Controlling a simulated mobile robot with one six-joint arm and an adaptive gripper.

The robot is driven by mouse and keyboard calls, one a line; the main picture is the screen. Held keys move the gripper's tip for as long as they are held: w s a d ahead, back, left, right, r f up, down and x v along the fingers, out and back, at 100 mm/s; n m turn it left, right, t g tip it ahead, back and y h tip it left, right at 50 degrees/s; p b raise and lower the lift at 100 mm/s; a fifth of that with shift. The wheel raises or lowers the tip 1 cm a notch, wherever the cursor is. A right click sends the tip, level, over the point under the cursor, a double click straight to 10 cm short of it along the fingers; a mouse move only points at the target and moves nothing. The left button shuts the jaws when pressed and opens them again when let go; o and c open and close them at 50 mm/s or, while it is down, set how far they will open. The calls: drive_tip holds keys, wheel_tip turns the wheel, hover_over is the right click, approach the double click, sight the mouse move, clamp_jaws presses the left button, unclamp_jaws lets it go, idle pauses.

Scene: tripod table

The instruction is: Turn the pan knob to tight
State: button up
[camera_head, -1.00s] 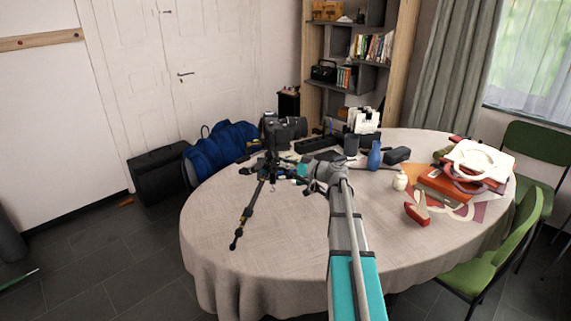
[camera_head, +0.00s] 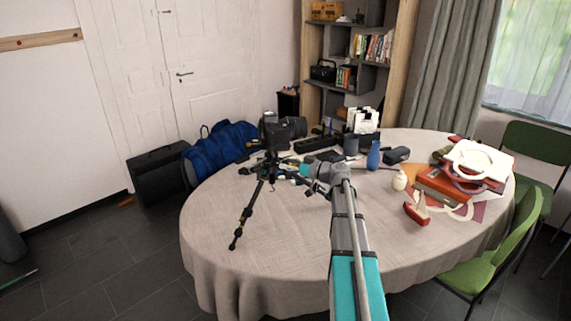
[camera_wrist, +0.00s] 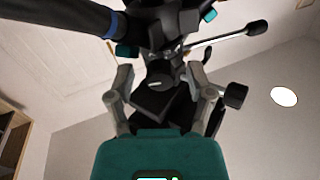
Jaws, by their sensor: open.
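A black tripod (camera_head: 246,215) with a camera (camera_head: 282,130) on top stands on the round table (camera_head: 225,210). My gripper (camera_head: 307,186) is just right of the tripod, below the camera. In the wrist view my gripper (camera_wrist: 163,95) is open, with its two grey fingers apart on either side of the dark tripod head (camera_wrist: 158,105). A small grey oval end (camera_wrist: 155,85) shows between the fingers, and a dark knob (camera_wrist: 236,95) shows right of the right finger. I cannot tell which part is the pan knob, or whether a finger touches anything.
A blue vase (camera_head: 374,156), a small cream jar (camera_head: 400,181) and a red object (camera_head: 415,214) are on the table right of my arm.

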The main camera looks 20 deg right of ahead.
drive_tip(key=v, duration=1.1)
drive_tip(key=shift+s, duration=0.1)
drive_tip(key=shift+s+d+n, duration=0.35)
drive_tip(key=shift+s+n, duration=0.05)
drive_tip(key=shift+n, duration=0.5)
drive_tip(key=shift+s+d+n, duration=0.3)
drive_tip(key=shift+s+n, duration=0.15)
drive_tip(key=shift+n, duration=0.45)
drive_tip(key=shift+w, duration=0.1)
drive_tip(key=x, duration=1.3)
drive_tip(key=shift+w+a, duration=0.25)
drive_tip(key=shift+w, duration=0.05)
drive_tip(key=shift+c, duration=0.2)
clamp_jaws()
